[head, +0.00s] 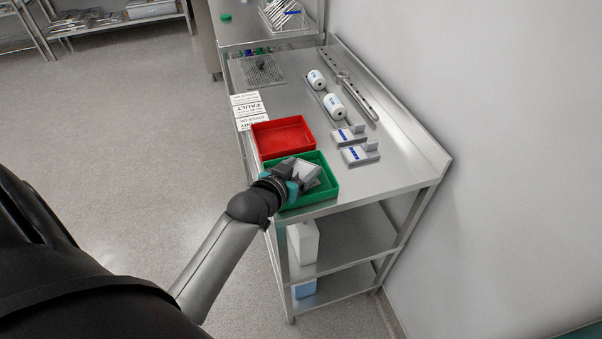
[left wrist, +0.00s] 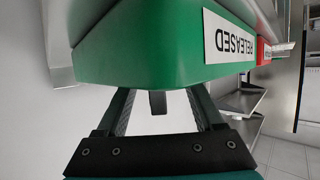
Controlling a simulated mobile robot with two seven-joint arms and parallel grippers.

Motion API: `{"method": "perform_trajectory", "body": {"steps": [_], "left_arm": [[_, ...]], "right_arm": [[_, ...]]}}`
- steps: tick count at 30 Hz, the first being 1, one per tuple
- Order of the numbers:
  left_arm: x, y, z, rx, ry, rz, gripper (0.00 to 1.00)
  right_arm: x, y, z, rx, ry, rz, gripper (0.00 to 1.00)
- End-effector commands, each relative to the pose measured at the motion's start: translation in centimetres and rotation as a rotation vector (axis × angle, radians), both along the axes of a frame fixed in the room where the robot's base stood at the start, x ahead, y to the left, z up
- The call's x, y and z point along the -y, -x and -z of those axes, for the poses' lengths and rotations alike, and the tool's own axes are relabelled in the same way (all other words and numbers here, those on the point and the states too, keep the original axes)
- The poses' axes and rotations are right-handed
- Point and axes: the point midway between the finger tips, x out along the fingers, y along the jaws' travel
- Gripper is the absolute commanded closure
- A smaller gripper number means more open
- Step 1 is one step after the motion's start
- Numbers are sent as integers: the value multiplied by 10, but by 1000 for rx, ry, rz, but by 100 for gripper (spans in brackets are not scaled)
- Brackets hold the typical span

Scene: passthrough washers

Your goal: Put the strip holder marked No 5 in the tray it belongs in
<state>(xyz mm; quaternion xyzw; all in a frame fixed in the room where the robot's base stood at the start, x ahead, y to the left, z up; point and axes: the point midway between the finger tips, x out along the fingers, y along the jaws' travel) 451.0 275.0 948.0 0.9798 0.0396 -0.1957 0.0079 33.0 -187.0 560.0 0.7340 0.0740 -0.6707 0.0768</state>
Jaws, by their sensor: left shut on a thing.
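My left gripper (head: 292,186) is over the green tray (head: 331,189) at the near end of the steel table. It is shut on a light grey strip holder (head: 307,171), which looks tilted inside or just above the tray; I cannot tell whether it touches the tray floor. Its marking is not readable. In the left wrist view the fingers (left wrist: 160,108) pass behind the green tray's wall (left wrist: 140,50), which bears a label reading RELEASED. The wall hides the fingertips and most of the holder. A red tray (head: 283,136) sits just beyond the green one. My right gripper is not in view.
Two grey holders with blue labels, a farther one (head: 348,135) and a nearer one (head: 360,153), stand right of the trays. White rolls (head: 335,106) and a long metal bar (head: 357,99) lie behind them. Printed cards (head: 249,110) lie at the left edge. A wall borders the right.

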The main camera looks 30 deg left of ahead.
Motion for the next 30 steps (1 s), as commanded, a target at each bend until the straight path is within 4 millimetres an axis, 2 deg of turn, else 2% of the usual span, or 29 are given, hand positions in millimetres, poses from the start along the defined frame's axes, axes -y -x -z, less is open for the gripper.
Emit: {"method": "perform_trajectory", "body": {"steps": [3,16,17,20,30], "left_arm": [[0,0,10,3,0,0,96],[0,-1,15,2,0,0,96],[0,0,16,0,0,0,30],[0,0,15,1,0,0,19],[0,0,9,3,0,0,18]], "right_arm": [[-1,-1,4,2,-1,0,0],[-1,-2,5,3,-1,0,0],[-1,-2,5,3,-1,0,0],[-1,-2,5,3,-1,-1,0],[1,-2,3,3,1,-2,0]]}}
